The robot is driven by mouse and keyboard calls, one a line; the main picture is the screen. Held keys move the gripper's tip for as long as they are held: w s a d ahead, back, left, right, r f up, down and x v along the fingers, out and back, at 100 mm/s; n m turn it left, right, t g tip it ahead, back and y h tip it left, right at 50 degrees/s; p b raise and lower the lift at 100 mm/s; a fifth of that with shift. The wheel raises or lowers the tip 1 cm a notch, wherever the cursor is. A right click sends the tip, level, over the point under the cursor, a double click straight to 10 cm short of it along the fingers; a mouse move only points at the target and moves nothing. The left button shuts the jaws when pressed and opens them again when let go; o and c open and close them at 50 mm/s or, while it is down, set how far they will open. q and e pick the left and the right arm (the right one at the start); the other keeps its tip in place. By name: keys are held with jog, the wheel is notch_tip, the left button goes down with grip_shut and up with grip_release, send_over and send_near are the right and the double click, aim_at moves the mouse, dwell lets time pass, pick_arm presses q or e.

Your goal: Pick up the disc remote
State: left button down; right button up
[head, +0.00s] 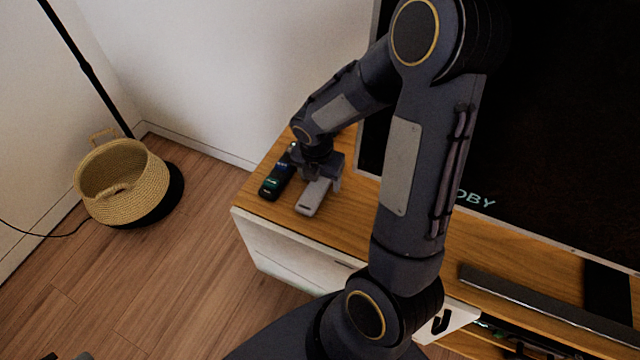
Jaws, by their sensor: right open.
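Two remotes lie side by side on the wooden top of the TV cabinet, near its left end. One is a black remote (277,182) with teal-green marks. The other is a light grey remote (312,198), just to its right. I cannot tell from any label which is the disc remote. My right gripper (319,177) is open and points down over the far part of the grey remote, hiding that end. I cannot tell whether its fingers touch the remote. My left gripper is not clearly in view.
The wooden cabinet top (256,192) has its front edge close to the remotes. A large dark TV (560,120) stands behind, right of my arm. A soundbar (540,297) lies at the right. A woven basket (125,180) stands on the floor at left by a lamp pole (85,68).

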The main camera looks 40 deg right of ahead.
jog(key=shift+c, duration=0.4)
jog(key=c, duration=1.1)
jog(key=shift+o, duration=0.2)
jog(key=shift+r, duration=0.1)
